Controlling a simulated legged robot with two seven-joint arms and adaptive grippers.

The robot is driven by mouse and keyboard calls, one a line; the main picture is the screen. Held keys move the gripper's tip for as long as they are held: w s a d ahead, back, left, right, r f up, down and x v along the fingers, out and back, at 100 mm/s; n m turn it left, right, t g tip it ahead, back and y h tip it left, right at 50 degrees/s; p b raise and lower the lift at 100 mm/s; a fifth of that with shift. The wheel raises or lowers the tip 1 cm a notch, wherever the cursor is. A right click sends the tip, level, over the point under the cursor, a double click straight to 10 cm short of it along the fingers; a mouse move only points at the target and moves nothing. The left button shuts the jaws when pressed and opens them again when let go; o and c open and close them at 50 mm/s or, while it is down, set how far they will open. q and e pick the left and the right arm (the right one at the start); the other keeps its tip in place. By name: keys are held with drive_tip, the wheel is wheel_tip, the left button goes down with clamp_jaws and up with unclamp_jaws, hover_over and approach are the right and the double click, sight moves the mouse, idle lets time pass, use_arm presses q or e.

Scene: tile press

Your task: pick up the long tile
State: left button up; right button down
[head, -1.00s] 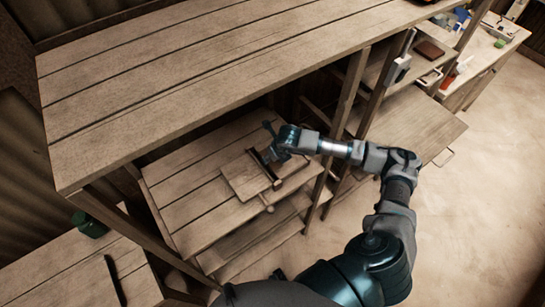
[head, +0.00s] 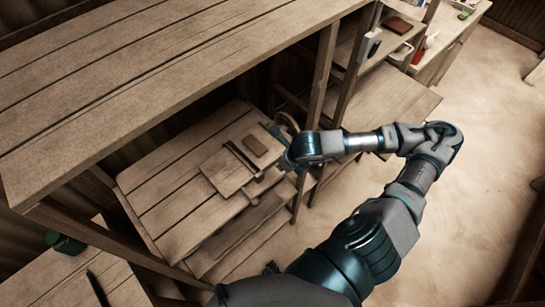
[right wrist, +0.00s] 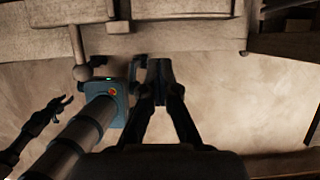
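A small brown tile (head: 255,145) lies on or beside the square wooden board (head: 222,172) of the press, on the slatted lower table. A dark bar (head: 240,157) lies across the board. I cannot tell if this tile is the long one; another brown tile (head: 398,25) lies on the shelf at upper right. My right gripper (head: 281,146) is at the board's right edge, just right of the brown tile. In the right wrist view its fingers (right wrist: 161,70) converge at the tips with no tile seen between them. My left gripper (right wrist: 58,108) shows small at the left there.
A large slatted upper tabletop (head: 120,90) overhangs the press at left. A wooden post (head: 324,85) stands right behind my right gripper. A green item (head: 65,243) and a dark stick (head: 97,289) are on the lower-left table. The floor at right is clear.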

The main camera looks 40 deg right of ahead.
use_arm(q)
drive_tip(key=shift+s+a+r, duration=0.1)
drive_tip(key=shift+s+a, duration=0.1)
drive_tip(key=shift+s, duration=0.55)
use_arm(e)
drive_tip(key=shift+s+r, duration=0.2)
drive_tip(key=shift+s, duration=0.6)
drive_tip(key=shift+c, duration=1.9)
unclamp_jaws()
use_arm(q)
drive_tip(key=shift+d, duration=0.1)
use_arm(e)
drive_tip(key=shift+w, duration=0.1)
drive_tip(key=shift+c, duration=0.3)
